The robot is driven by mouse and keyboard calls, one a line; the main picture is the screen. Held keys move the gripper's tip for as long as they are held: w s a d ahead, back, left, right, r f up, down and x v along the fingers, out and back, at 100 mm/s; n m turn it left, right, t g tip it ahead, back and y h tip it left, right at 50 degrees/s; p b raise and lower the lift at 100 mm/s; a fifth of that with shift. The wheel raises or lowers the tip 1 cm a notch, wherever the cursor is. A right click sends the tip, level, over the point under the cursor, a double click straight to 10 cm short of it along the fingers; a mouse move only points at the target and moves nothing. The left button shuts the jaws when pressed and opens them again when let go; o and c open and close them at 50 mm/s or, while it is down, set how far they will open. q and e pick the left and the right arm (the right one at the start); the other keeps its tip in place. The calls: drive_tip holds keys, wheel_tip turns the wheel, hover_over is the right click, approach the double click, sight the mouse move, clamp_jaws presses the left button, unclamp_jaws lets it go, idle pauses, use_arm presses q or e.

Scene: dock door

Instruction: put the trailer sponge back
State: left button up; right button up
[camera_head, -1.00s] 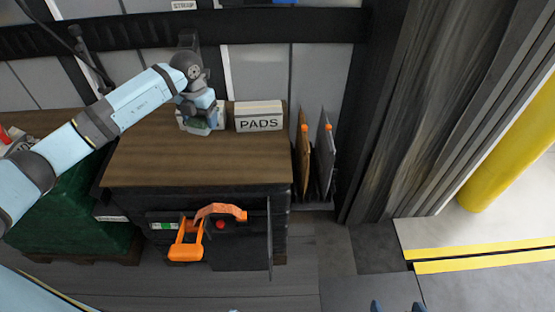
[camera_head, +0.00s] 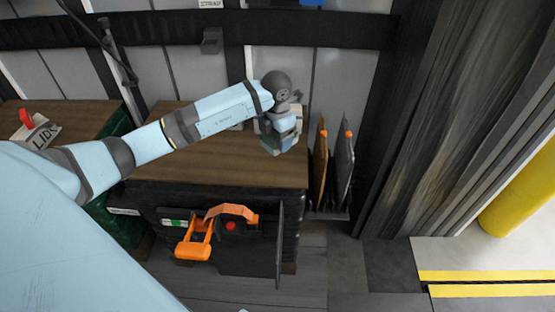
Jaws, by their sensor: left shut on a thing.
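My left gripper (camera_head: 282,138) reaches in over the back right of the brown-topped cabinet (camera_head: 200,171) and points down. It is shut on a small greyish-green block, seemingly the sponge (camera_head: 285,149), mostly hidden by the fingers. Gripper and block are in front of a white box (camera_head: 298,112), whose label they cover. I cannot tell whether the block is over, inside or touching the box. My right gripper is not in view.
An orange handle (camera_head: 193,243) and a dark open panel (camera_head: 280,245) are on the cabinet's front. Upright boards (camera_head: 343,168) stand to its right. A box marked LIDS (camera_head: 38,133) is at left. The cabinet top's front part is clear.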

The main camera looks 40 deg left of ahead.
sight(277, 165)
use_arm(q)
wheel_tip(277, 165, down, 8)
drive_tip(key=shift+r+b, duration=0.1)
drive_tip(key=shift+b, duration=0.35)
drive_tip(key=shift+f, duration=0.45)
drive_tip(key=o, duration=0.9)
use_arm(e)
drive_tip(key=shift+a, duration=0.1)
